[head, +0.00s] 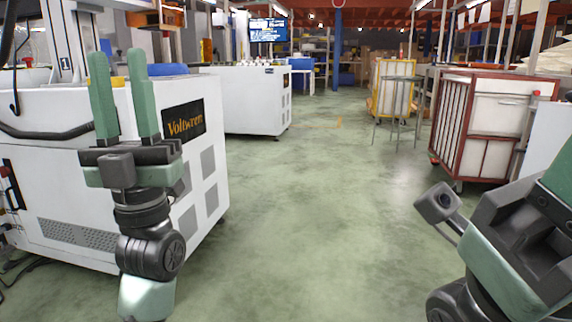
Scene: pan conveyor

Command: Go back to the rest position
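My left gripper (121,95) is raised upright at the left of the head view, its two green fingers pointing up. The fingers stand apart with nothing between them. It is in front of a white machine (72,177) with a dark "Voltwren" label. My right arm enters at the lower right corner. Part of my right gripper's body shows there, but its fingertips are not visible. No pan can be made out in the view.
A second white cabinet (243,103) stands behind the first machine. A red-framed cart (490,125) on wheels stands at the right, with a yellow-framed cart (394,88) farther back. The green floor (310,200) in the middle is clear.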

